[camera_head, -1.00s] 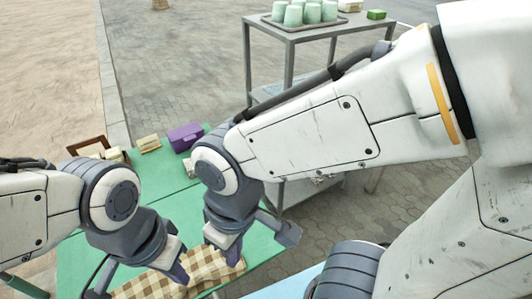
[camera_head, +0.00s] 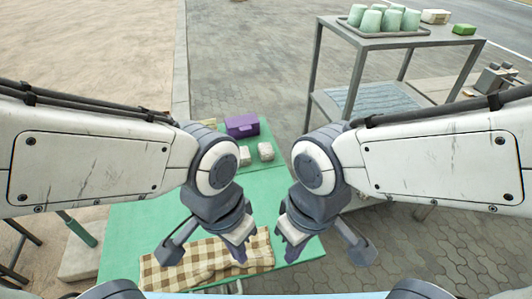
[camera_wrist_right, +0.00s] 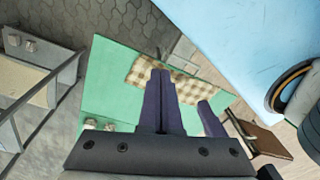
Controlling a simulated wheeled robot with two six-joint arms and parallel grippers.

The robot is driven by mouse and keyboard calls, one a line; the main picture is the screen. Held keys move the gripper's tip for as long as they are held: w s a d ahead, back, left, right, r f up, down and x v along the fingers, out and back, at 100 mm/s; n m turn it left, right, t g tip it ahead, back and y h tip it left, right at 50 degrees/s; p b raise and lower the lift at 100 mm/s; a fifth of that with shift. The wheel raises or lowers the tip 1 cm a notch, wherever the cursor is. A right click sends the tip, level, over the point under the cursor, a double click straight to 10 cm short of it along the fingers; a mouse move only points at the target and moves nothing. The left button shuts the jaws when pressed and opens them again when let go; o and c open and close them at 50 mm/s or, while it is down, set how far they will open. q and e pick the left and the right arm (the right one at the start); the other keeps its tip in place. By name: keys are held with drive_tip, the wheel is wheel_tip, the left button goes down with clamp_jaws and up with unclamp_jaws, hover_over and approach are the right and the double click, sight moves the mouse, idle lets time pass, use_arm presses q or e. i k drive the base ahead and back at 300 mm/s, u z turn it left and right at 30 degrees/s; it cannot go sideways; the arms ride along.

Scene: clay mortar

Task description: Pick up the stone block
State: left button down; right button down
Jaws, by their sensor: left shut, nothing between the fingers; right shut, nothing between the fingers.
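Two small pale blocks, stone-like, sit side by side on the green table (camera_head: 125,225) in the head view: one pale block (camera_head: 244,156) and another pale block (camera_head: 265,151). They also show as small pale shapes (camera_wrist_right: 110,127) at the lower left of the right wrist view. I cannot tell which is the stone block. My left gripper (camera_head: 240,252) is shut and empty, above the checked cloth. My right gripper (camera_head: 292,247) is shut and empty, above the table's right edge. Both are apart from the blocks, which lie farther back.
A purple box (camera_head: 242,125) stands behind the blocks. A brown checked cloth (camera_head: 185,272) lies on the near part of the table. A metal cart (camera_head: 395,42) at the back right carries a tray of several pale green cups (camera_head: 370,20). The table's left part is clear.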

sight(266, 152)
drive_tip(key=z, duration=1.85)
drive_tip(key=i, duration=1.15)
drive_tip(key=u, duration=3.2)
drive_tip(key=i, duration=0.5)
